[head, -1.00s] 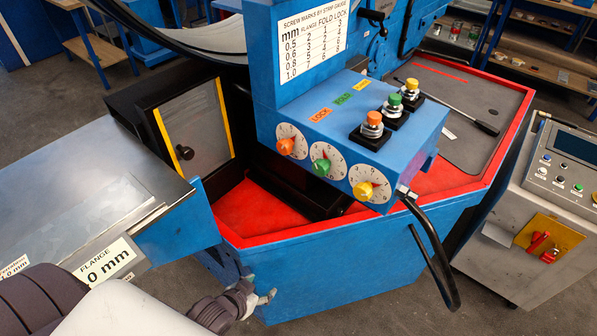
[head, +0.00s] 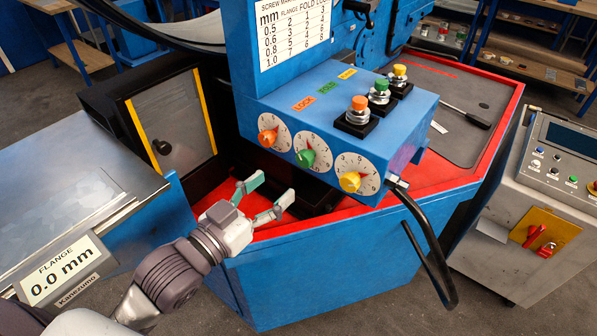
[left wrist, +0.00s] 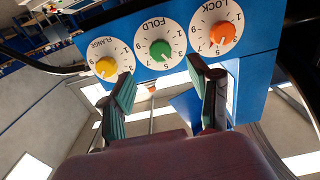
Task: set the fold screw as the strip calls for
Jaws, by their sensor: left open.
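The fold screw is the green knob (head: 306,158) on a white numbered dial, in the middle of the blue box's front face. Its dial reads FOLD in the left wrist view, where the green knob (left wrist: 160,50) appears between the other two. The orange lock knob (head: 268,138) is to its left and the yellow flange knob (head: 350,181) to its right. My left gripper (head: 268,192) is open and empty, below and left of the green knob, apart from it. In the left wrist view the open fingers (left wrist: 163,82) point at the dials. My right gripper is not in view.
A chart (head: 295,32) lists mm against flange, fold and lock marks. A label (head: 60,268) on the left bench reads FLANGE 0.0 mm. Orange, green and yellow buttons (head: 380,92) top the box. A black cable (head: 425,240) hangs at its right. A red-edged shelf lies below.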

